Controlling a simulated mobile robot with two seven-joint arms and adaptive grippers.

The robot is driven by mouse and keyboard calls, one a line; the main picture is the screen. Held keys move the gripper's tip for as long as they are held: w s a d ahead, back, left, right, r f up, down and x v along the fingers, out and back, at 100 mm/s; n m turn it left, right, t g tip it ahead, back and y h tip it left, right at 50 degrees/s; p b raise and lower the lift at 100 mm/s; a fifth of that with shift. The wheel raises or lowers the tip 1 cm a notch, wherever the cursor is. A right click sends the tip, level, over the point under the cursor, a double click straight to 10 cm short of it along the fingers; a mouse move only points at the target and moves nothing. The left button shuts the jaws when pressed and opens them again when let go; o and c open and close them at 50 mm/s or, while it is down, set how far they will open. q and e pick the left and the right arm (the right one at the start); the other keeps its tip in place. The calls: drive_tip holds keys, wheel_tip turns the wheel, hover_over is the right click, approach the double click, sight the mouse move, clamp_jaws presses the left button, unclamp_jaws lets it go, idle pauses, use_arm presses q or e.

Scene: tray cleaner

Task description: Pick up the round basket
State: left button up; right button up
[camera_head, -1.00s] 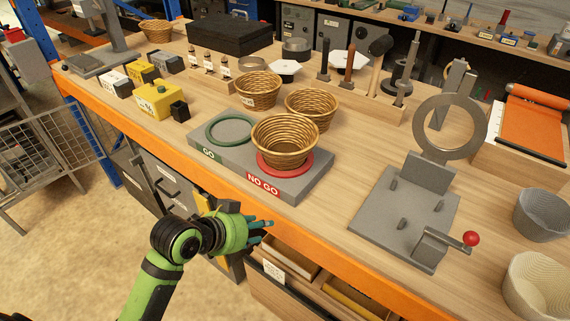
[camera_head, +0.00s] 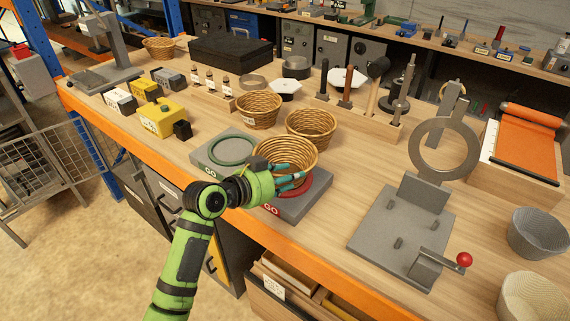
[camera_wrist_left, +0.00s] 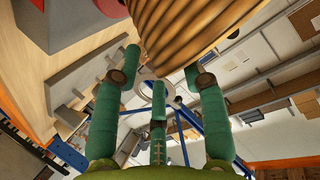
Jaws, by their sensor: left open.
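A round wicker basket (camera_head: 286,152) sits over the red ring (camera_head: 318,183) on the NO GO side of the grey gauge board (camera_head: 300,208). Two more round wicker baskets stand behind it, one to the left (camera_head: 259,108) and one to the right (camera_head: 312,126). My left gripper (camera_head: 292,178) is open at the near side of the front basket, partly hiding it. In the left wrist view, the basket wall (camera_wrist_left: 185,30) is close above the spread green fingers (camera_wrist_left: 158,95). I cannot tell whether the fingers touch it. My right gripper is not in view.
A green ring (camera_head: 231,149) lies on the GO side of the board. A grey fixture with a large ring (camera_head: 444,142) stands to the right. Yellow blocks (camera_head: 163,118) are at the left. The orange table edge (camera_head: 240,212) runs below my arm.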

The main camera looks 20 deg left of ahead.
use_arm(q)
drive_tip(key=x, duration=0.1)
drive_tip(key=p+x, duration=0.1)
drive_tip(key=x, duration=0.1)
drive_tip(key=shift+w+d+r+p, duration=0.15)
drive_tip(key=shift+w+d+p, duration=0.05)
drive_tip(key=shift+d+p, duration=0.15)
drive_tip(key=shift+w+d+f, duration=0.2)
drive_tip(key=shift+w+f, duration=0.05)
drive_tip(key=shift+w, duration=0.1)
drive_tip(key=shift+a, duration=0.1)
drive_tip(key=shift+s, duration=0.1)
clamp_jaws()
drive_tip(key=shift+r, duration=0.1)
